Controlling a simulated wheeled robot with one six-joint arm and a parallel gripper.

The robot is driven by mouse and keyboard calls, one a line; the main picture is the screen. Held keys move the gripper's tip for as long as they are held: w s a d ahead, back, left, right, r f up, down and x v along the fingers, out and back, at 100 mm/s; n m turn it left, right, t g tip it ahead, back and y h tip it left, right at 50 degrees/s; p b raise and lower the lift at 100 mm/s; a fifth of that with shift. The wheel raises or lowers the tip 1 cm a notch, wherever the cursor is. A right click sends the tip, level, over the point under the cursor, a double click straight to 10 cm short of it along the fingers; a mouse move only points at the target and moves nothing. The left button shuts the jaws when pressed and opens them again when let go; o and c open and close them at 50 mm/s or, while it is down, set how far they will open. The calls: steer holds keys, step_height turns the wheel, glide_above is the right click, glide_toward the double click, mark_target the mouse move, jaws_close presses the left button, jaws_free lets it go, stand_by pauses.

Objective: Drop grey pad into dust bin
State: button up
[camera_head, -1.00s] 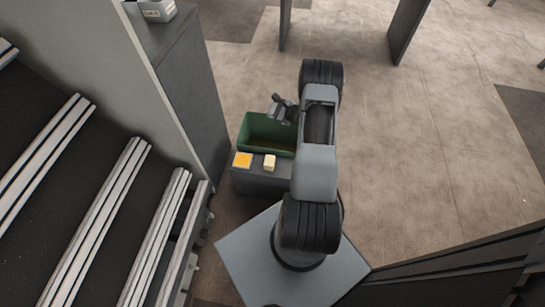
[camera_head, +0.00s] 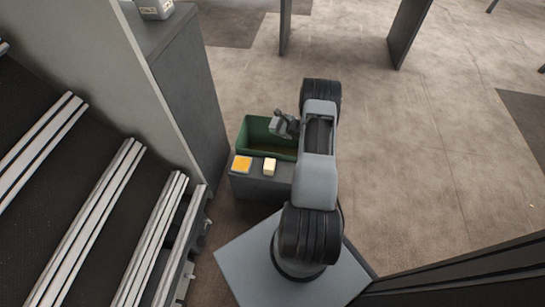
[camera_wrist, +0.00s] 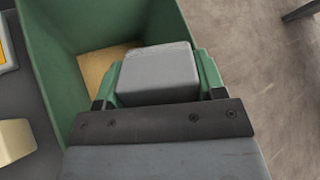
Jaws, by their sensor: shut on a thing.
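The grey pad (camera_wrist: 158,72) is held between the green fingers of my gripper (camera_wrist: 158,82) in the wrist view. My gripper is shut on it. The green dust bin (camera_wrist: 62,62) lies below and beyond the pad, with its tan floor showing in part. In the head view, the dust bin (camera_head: 245,133) stands left of my arm, and my gripper (camera_head: 282,123) is over its right part. The pad cannot be made out clearly in the head view.
A grey stand (camera_head: 262,185) beside the bin bears an orange-yellow pad (camera_head: 242,163) and a cream block (camera_head: 269,166). A tall grey cabinet (camera_head: 185,90) is left of the bin. Roller conveyor rails (camera_head: 90,220) fill the left. Open floor (camera_head: 420,150) lies to the right.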

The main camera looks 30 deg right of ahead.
steer(key=o, duration=1.2)
steer(key=shift+o, duration=0.2)
steer(key=shift+s+r, duration=0.1)
steer(key=p+v, duration=0.4)
steer(key=v, duration=0.9)
steer(key=shift+s+r, duration=0.15)
steer(key=shift+s, duration=0.15)
